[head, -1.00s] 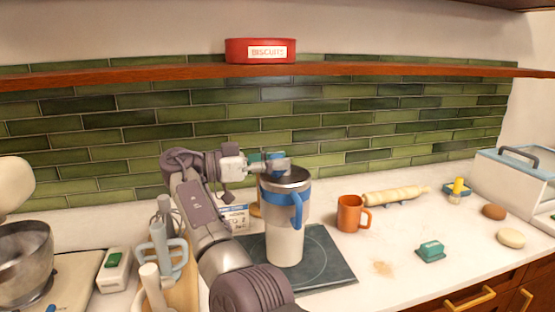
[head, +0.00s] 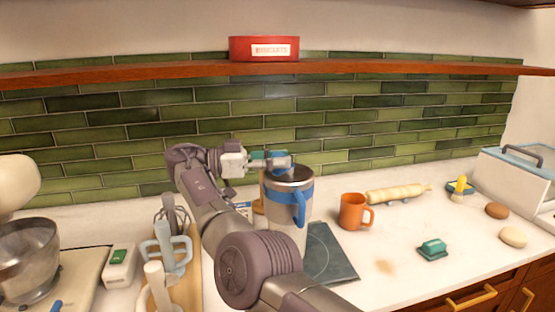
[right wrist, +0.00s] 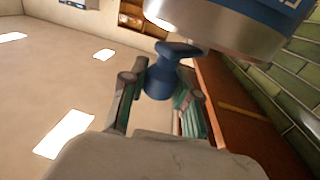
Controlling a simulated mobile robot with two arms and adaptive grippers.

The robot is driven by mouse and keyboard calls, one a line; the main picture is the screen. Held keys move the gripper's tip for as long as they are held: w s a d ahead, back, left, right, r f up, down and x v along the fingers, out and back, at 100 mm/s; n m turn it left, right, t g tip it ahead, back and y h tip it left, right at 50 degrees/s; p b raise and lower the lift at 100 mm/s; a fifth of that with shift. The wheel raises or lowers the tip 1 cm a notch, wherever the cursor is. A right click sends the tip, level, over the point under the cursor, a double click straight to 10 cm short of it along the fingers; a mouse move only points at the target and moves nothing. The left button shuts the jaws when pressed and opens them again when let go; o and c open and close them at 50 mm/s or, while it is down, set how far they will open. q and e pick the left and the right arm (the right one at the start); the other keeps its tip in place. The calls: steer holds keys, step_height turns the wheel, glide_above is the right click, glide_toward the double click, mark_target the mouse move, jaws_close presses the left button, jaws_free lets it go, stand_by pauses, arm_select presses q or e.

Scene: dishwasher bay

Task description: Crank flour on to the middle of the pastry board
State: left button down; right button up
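The flour sifter (head: 285,236) is a tall pale cup with a steel top, a blue band and a blue side handle. It stands upright over the dark pastry board (head: 330,258), whose left part is hidden by my right arm. My right gripper (head: 280,160) is at the sifter's top. In the right wrist view, the fingers of my right gripper (right wrist: 160,92) close in on both sides of a blue crank knob (right wrist: 160,75), beside the sifter's steel rim (right wrist: 225,30). No flour shows on the visible part of the board. My left gripper is out of view.
An orange mug (head: 352,211) stands right of the board, with a rolling pin (head: 397,193) behind. A mixer (head: 25,245) and utensils (head: 170,245) stand left. A shelf (head: 350,68) runs above.

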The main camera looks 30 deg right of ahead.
steer(key=o, duration=0.5)
steer(key=shift+c, duration=0.2)
steer(key=shift+f, duration=0.1)
